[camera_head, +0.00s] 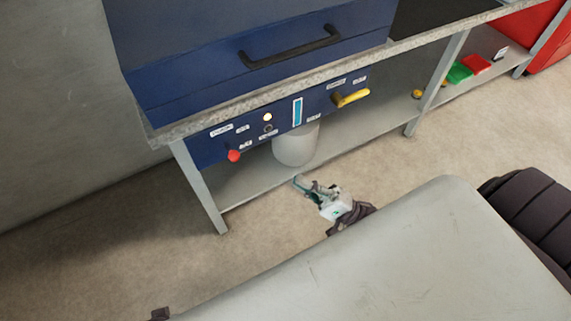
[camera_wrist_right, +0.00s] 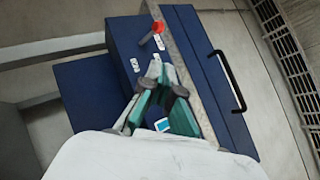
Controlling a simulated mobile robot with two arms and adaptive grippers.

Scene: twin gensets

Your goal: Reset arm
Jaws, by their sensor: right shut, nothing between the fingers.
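My right gripper (camera_head: 299,181) is in the head view, low in front of the genset bench and over the floor, apart from the panel. Its green fingers are shut and empty. They also show in the right wrist view (camera_wrist_right: 164,70), pointing toward the blue genset (camera_wrist_right: 127,42). In the head view the blue control panel (camera_head: 222,142) carries a red knob (camera_head: 233,156), a lit round lamp (camera_head: 267,117), a light-blue gauge strip (camera_head: 297,111) and a yellow lever (camera_head: 351,98). My left gripper is not clearly seen.
A white cylinder (camera_head: 296,147) stands on the lower shelf (camera_head: 262,181) under the panel. Grey bench legs (camera_head: 200,190) stand near my arm. Green (camera_head: 459,73) and red (camera_head: 476,65) pieces lie on the shelf at the right. The floor (camera_head: 110,225) at the left is clear.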

